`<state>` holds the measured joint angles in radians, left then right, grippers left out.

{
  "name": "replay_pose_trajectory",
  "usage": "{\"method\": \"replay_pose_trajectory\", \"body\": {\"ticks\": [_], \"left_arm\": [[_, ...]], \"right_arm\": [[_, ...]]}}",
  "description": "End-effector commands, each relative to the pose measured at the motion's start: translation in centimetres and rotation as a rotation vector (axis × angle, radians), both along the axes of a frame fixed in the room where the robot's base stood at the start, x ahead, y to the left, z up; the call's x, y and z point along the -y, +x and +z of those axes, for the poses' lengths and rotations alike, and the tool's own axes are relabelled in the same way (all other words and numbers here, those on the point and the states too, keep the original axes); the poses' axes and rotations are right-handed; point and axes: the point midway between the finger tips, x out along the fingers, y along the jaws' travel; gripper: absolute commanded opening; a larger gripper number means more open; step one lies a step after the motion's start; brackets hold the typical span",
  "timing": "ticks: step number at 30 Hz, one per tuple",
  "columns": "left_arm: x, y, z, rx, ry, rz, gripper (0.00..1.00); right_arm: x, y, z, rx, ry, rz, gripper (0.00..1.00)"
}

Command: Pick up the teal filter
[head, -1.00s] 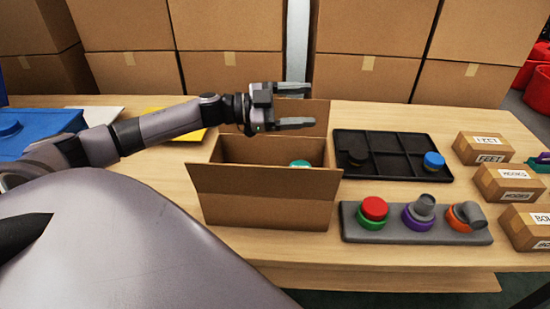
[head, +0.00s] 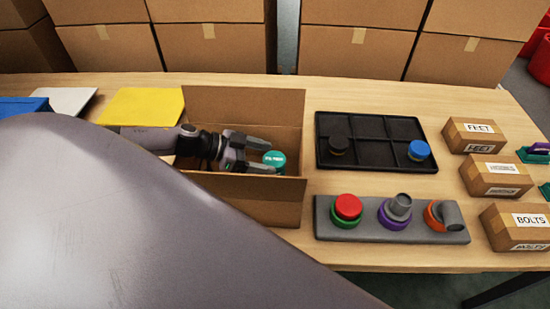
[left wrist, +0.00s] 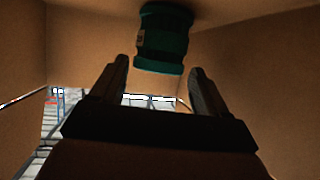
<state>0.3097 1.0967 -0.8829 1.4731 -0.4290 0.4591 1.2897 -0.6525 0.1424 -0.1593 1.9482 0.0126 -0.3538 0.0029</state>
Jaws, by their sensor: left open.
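The teal filter (head: 274,160) is a short round piece with a white label on top, inside the open cardboard box (head: 262,198) in the head view. My left gripper (head: 264,156) is down in the box, its fingers open and pointing right at the filter. In the left wrist view the filter (left wrist: 163,38) shows just beyond and between the open fingertips (left wrist: 158,75). I cannot tell whether a finger touches it. My right gripper is not in view.
A black compartment tray (head: 370,183) with a black and a blue piece stands right of the box. A grey holder (head: 335,233) with several coloured parts lies in front of it. Labelled cartons (head: 492,176) stand farther right. A yellow sheet (head: 145,107) lies left.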

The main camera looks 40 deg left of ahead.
Motion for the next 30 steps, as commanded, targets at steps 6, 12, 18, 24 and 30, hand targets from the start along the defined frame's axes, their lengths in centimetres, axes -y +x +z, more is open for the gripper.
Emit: {"method": "replay_pose_trajectory", "body": {"ticks": [6, 12, 18, 24, 30], "left_arm": [[1.8, 1.4, -1.3, 0.003, -0.003, 0.0, 0.75], [3.3, 2.7, -2.3, 0.002, -0.001, 0.001, 0.75], [3.5, 3.0, -2.5, 0.001, 0.0, 0.001, 0.75], [3.5, 3.0, -2.5, 0.001, -0.001, 0.0, 0.46], [3.5, 3.0, -2.5, 0.001, -0.001, 0.0, 0.36]], "right_arm": [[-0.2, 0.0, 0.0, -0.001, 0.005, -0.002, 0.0], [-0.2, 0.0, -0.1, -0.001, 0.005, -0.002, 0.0], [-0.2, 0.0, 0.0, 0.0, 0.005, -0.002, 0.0], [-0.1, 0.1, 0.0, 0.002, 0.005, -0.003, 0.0], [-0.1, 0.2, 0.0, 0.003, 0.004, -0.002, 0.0]]}}
